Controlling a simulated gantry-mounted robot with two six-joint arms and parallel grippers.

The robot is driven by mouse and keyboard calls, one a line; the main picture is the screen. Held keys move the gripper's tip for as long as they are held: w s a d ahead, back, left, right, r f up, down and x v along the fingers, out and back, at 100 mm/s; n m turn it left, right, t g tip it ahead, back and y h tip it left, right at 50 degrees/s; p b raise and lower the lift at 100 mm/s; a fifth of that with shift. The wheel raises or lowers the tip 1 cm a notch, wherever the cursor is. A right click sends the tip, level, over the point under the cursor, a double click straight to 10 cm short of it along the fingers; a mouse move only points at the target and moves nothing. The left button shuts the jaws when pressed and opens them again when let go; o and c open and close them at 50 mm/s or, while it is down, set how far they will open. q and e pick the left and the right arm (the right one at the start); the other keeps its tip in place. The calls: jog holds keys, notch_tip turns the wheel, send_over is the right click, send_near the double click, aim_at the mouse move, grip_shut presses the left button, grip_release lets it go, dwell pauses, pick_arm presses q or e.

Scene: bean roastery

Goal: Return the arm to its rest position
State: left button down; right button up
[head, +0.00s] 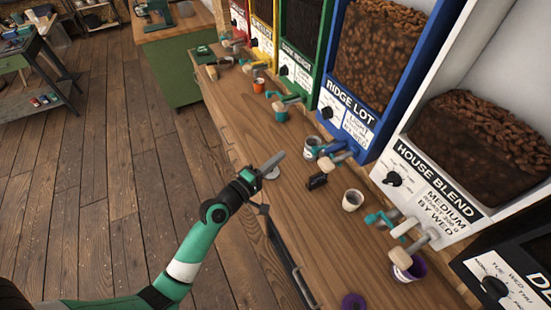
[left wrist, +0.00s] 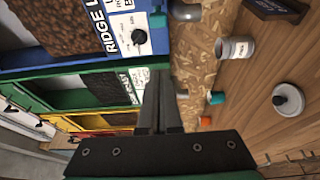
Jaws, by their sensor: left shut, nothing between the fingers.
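My left arm comes in from the lower left in the head view. Its gripper (head: 270,164) is shut and empty, above the wooden counter (head: 240,145) near its front edge. In the left wrist view the gripper's fingers (left wrist: 160,105) are together with nothing between them, pointing toward the row of bean dispensers. My right gripper is in neither view.
Bean dispensers line the counter's back, among them the blue Ridge Lot (head: 350,115) and white House Blend (head: 440,190). A pale cup (head: 352,200), a white tin (head: 312,146) and a purple cup (head: 408,268) stand before them. Wooden floor (head: 110,170) lies open at left.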

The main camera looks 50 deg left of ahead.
pick_arm(q)
jog(key=shift+s+d, duration=0.1)
jog(key=shift+s, duration=0.3)
